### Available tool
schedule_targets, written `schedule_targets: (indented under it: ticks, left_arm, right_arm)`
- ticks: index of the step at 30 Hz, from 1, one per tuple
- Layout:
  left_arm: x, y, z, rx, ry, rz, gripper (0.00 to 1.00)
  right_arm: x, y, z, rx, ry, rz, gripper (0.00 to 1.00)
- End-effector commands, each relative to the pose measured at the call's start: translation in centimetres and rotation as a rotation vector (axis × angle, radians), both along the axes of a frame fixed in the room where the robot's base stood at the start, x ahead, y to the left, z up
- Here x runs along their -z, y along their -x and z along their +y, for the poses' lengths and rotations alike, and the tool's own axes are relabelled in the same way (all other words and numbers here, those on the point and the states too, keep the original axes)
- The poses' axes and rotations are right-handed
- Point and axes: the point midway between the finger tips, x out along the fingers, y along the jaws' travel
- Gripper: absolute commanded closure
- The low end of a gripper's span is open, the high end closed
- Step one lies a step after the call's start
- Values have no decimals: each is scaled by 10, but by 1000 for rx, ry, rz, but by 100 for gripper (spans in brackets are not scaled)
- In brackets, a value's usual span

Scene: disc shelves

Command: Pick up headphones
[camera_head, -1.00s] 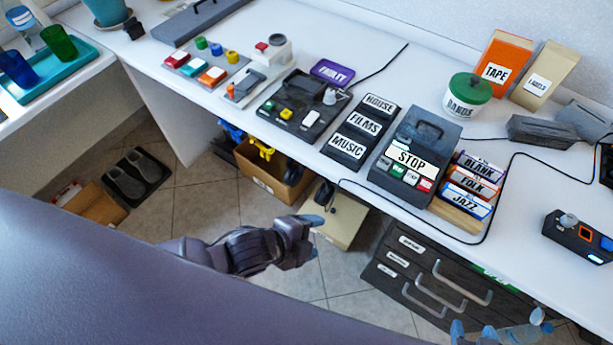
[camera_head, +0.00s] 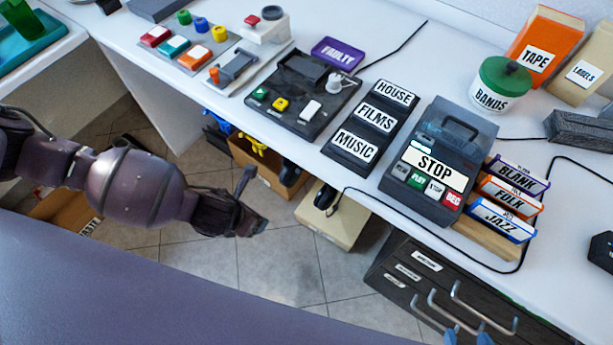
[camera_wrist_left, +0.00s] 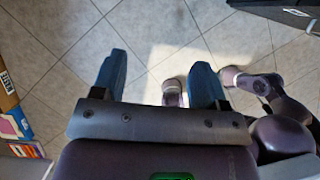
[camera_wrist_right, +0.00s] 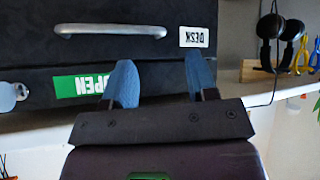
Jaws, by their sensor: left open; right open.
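The dark headphones (camera_wrist_right: 269,28) show at the upper right of the right wrist view, beside the dark drawers, with a thin cable near them. In the head view, dark rounded shapes (camera_head: 325,196) below the desk edge look like their ear cups, but the desk hides the rest. My right gripper (camera_head: 468,338) shows only its blue fingertips at the bottom, by the drawer handles. Its spread fingers (camera_wrist_right: 158,84) are empty in the right wrist view, apart from the headphones. My left gripper (camera_head: 255,203) is left of the headphones; its open fingers (camera_wrist_left: 157,82) are empty above the tiled floor.
The drawer unit (camera_head: 400,275) with metal handles stands under the desk, right of the headphones. The white desk (camera_head: 400,215) overhangs them and carries a STOP machine (camera_head: 430,160). A cardboard box (camera_head: 245,153) and cream box (camera_head: 335,225) stand below. Floor (camera_head: 200,275) is open in front.

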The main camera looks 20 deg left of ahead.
Motion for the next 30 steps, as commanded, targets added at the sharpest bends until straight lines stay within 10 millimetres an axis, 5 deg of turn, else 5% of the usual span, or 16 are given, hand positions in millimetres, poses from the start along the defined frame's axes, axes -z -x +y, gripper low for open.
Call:
schedule_targets:
  ticks: [30]
  left_arm:
    - [4, -111, -39, 9, -9, 1, 33]
  right_arm:
    - [15, -1, 5, -59, 48, -2, 47]
